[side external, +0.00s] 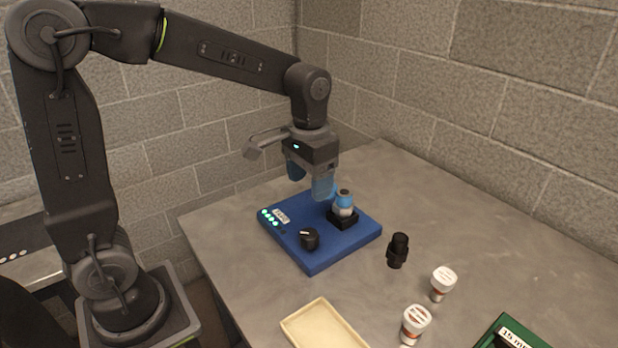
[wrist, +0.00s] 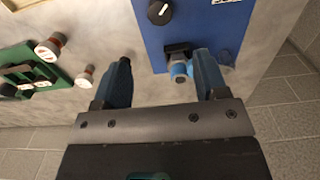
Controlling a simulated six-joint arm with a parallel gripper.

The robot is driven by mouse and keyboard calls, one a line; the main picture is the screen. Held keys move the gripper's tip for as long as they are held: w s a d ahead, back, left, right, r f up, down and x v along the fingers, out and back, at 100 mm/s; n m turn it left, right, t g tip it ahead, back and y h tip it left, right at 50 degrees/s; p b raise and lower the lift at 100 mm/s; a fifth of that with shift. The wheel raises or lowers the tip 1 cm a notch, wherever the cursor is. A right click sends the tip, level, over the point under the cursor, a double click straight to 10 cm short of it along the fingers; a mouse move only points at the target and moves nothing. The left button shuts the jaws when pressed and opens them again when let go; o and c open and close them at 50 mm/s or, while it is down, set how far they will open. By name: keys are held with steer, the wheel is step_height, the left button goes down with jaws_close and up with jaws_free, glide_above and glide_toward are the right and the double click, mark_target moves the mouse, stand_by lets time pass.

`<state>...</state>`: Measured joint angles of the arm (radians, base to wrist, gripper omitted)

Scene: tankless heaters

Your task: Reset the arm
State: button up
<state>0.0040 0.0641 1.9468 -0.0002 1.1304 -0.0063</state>
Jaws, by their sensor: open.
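My gripper (side external: 307,180) hangs from the arm with its two blue fingers pointing down, above the back part of a blue heater block (side external: 320,257). The fingers are spread apart with nothing between them in contact. A blue-capped vial (side external: 343,203) stands upright in the black holder (side external: 342,219) on the block. In the side view it is just right of the nearer finger. In the wrist view the vial (wrist: 180,69) shows close beside the right finger; I cannot tell whether they touch. The gripper also shows in the wrist view (wrist: 163,62).
A black knob (side external: 309,239) and green lights are on the block. A small black part (side external: 398,250) and two white-capped bottles (side external: 443,281) (side external: 415,322) stand to the right. A cream tray (side external: 350,341) and green rack (side external: 528,341) are in front. Block walls stand behind.

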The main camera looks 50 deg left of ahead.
steer(key=s+r+t, duration=0.3)
steer(key=s+t, duration=0.2)
steer(key=s, duration=0.9)
steer(key=shift+s+r+t, duration=0.3)
steer(key=shift+s+r, duration=0.05)
steer(key=g, duration=0.6)
glide_above(309, 233)
step_height(309, 233, down, 4)
steer(key=r, duration=0.1)
step_height(309, 233, down, 14)
steer(key=shift+f, duration=0.15)
